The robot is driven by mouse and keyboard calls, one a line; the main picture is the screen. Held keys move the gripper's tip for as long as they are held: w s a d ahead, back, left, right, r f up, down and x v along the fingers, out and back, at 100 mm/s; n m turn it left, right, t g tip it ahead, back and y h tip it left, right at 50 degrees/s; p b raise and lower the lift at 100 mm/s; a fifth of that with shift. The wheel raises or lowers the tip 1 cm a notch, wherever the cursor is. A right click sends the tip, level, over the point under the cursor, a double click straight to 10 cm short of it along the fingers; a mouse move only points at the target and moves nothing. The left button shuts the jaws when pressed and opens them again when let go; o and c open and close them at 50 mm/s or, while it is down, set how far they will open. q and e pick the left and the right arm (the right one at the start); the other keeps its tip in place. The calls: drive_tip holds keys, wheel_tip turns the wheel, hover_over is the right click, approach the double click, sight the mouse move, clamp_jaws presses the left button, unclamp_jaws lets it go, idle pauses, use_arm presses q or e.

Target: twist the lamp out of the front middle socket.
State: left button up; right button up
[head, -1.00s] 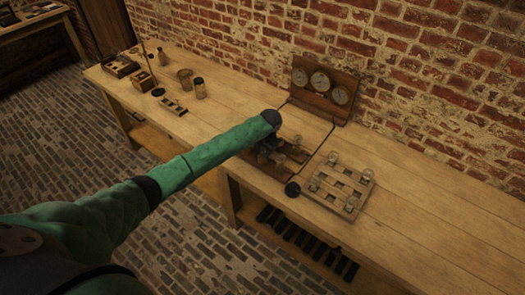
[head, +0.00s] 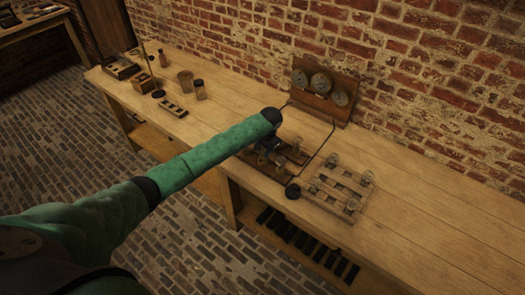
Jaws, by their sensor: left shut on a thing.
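A wooden board (head: 291,154) with sockets stands on the bench, partly covered by my left arm. My left gripper (head: 262,157) points down over the front of this board, dark and small below the green forearm. It is shut on a lamp at the board's front; the lamp itself is too dark and too covered to make out, and I cannot tell whether it still sits in its socket. My right gripper is not in view.
A slatted wooden rack (head: 325,198) with several clear glass lamps stands just right of the board. A panel with three round dials (head: 321,83) stands behind, with dark wires running forward. Jars and boxes (head: 185,82) stand at the left; the bench's right end is clear.

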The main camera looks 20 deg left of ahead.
use_arm(q)
drive_tip(key=shift+r, duration=0.45)
drive_tip(key=shift+r, duration=2.4)
